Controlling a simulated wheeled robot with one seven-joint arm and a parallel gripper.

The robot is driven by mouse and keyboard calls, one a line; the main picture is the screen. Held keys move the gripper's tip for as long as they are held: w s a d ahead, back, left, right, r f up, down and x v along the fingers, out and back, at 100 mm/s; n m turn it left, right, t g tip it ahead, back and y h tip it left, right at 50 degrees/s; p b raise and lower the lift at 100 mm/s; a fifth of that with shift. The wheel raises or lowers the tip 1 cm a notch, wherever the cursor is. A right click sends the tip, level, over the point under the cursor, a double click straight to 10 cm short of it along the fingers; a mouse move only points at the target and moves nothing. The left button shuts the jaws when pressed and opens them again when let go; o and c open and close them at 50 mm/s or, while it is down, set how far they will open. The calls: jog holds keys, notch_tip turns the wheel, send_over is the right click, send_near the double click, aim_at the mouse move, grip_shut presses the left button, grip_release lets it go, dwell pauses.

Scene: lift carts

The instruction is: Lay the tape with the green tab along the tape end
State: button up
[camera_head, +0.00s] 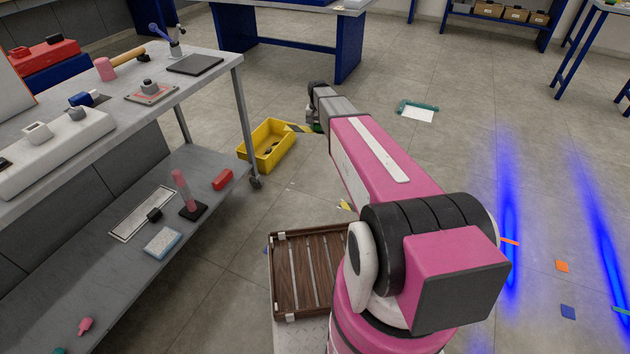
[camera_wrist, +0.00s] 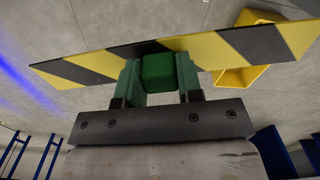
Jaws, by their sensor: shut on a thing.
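The tape is a flat strip with black and yellow diagonal stripes, spanning the wrist view (camera_wrist: 210,50). Its green tab (camera_wrist: 158,72) sits near the middle of the strip. My gripper (camera_wrist: 158,80) is shut on the green tab, with a green finger on either side. The tape is held above the floor. In the head view the tape (camera_head: 298,128) shows as a small piece beside my gripper (camera_head: 313,122), near the yellow bin; my arm hides part of it. A small yellow-and-dark striped piece (camera_head: 345,205) shows on the floor beside my arm; it may be the tape end.
A yellow bin (camera_head: 268,145) stands on the floor left of my gripper. A grey two-level workbench (camera_head: 222,65) fills the left side. A green-edged item with a white sheet (camera_head: 418,112) lies on the floor to the right. Blue light streaks cross the open floor at right.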

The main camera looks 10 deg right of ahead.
jog(key=w+f+m, duration=0.1)
jog(key=w+f, duration=0.2)
jog(key=f, duration=0.8)
jog(key=w+f+m, duration=0.1)
jog(key=w+f, duration=0.3)
jog(key=f, duration=0.7)
jog(key=m, duration=0.1)
send_over(315, 195)
notch_tip(315, 195, down, 18)
jog(key=shift+s+f, duration=0.1)
jog(key=shift+f, duration=0.05)
jog(key=shift+a+f, duration=0.1)
jog(key=shift+f, duration=4.35)
jog(key=shift+f, duration=0.35)
jog(key=o, duration=1)
